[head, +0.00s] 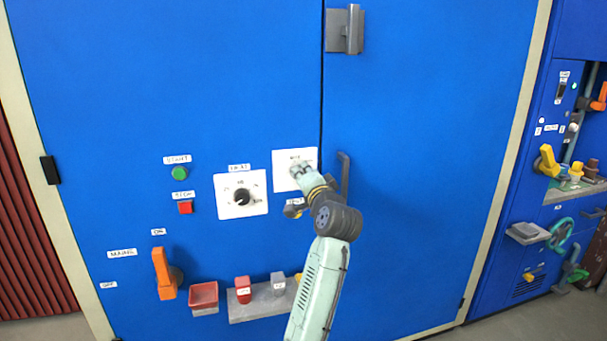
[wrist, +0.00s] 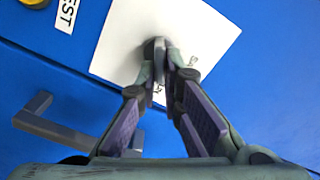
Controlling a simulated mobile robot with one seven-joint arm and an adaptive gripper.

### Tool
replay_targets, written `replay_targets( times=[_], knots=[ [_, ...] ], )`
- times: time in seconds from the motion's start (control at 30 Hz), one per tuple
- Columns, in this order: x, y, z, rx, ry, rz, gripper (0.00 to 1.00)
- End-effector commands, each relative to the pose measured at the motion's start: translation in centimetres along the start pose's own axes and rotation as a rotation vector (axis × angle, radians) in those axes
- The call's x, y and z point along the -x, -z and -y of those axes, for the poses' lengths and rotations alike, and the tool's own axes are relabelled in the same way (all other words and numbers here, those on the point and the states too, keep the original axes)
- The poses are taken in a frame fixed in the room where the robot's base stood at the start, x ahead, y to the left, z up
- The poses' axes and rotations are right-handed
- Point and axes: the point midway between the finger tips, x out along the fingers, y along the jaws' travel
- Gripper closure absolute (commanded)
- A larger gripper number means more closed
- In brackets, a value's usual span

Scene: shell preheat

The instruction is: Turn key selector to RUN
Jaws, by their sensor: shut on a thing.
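The key selector's white plate (head: 283,171) is on the blue cabinet door, left of the door gap; it also shows in the wrist view (wrist: 200,30). Small lettering on the plate is partly hidden by the fingers, so the key's position cannot be read.
A dial (head: 241,196) on a white plate, a green button (head: 179,173) and a red button (head: 185,207) are to the left. An orange lever (head: 163,273) and a shelf (head: 262,303) are below. A grey door handle (head: 345,175) stands out close to my gripper's right.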

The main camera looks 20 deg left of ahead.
Motion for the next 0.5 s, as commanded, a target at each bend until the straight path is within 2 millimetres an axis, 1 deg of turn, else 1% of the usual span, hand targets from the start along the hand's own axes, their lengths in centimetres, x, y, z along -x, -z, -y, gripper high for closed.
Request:
replay_targets(
  times=[0.03,0.3,0.5],
  knots=[
    [0.01,0.04,-0.02,-0.001,0.0,-0.001,0.91],
    [0.0,0.02,-0.01,0.0,0.0,0.0,0.73],
    [0.0,0.01,-0.01,0.0,0.0,0.0,0.72]
  ],
)
